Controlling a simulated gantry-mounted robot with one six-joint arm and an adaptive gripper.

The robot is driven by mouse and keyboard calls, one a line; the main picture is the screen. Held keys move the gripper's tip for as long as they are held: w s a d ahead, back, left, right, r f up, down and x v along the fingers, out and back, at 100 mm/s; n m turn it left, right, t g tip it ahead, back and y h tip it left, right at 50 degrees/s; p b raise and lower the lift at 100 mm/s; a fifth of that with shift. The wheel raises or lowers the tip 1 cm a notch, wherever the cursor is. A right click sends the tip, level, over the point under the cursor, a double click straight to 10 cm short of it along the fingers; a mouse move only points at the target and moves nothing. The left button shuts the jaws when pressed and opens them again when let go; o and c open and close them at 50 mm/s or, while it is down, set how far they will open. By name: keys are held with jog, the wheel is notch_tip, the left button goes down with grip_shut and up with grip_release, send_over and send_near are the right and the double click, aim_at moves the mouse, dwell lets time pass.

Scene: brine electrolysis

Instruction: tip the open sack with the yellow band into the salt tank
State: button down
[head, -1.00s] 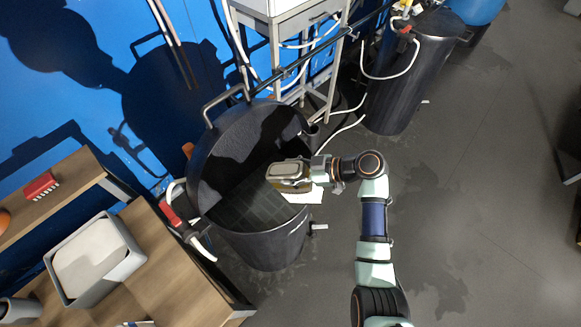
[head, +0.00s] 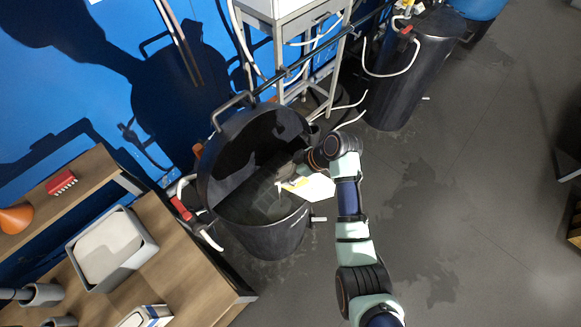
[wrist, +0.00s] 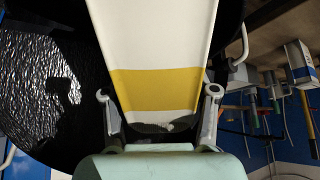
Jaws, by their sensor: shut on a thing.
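The white sack with a yellow band (wrist: 158,88) lies between the two fingers of my gripper (wrist: 159,95) in the wrist view. My gripper is shut on it near the band. A dark patch shows at the sack's end nearest the gripper; I cannot tell whether it is the mouth. In the head view the sack (head: 318,188) is tilted at the right rim of the salt tank (head: 268,240), partly over it. The tank is a large black open drum with dark contents. My gripper (head: 288,172) is partly hidden by my wrist there.
A wooden bench (head: 185,250) with a grey bin (head: 128,262) stands left of the tank. A red-handled valve (head: 181,208) and hose sit at the tank's left side. A grey metal stand (head: 300,25) and another black drum (head: 398,85) are behind. Floor at right is clear.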

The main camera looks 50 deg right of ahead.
aim_at(282, 171)
jog(key=shift+w+a+r+g+h+p, duration=0.1)
jog(key=shift+w+r+g+h+p, duration=0.2)
jog(key=shift+w+r+g+p, duration=0.3)
jog(key=shift+a+r+g+h+p, duration=0.1)
jog(key=shift+r+g+h+p, duration=0.15)
jog(key=shift+g+p, duration=0.4)
jog(key=shift+w+a+r+g+h+p, duration=0.2)
jog(key=shift+w+g+h+p, duration=0.25)
jog(key=shift+g, duration=0.5)
jog(key=shift+w+a+g+h+b, duration=0.1)
jog(key=shift+w+g+h+b, duration=0.4)
jog(key=shift+g, duration=0.6)
jog(key=shift+w+a+g+h+b, duration=0.1)
jog(key=shift+w+g+h+b, duration=0.05)
jog(key=shift+g+h+b, duration=0.2)
jog(key=shift+g+b, duration=0.35)
jog(key=shift+b, duration=0.05)
jog(key=shift+r+g, duration=0.15)
jog(key=shift+g, duration=0.15)
dwell(0.4)
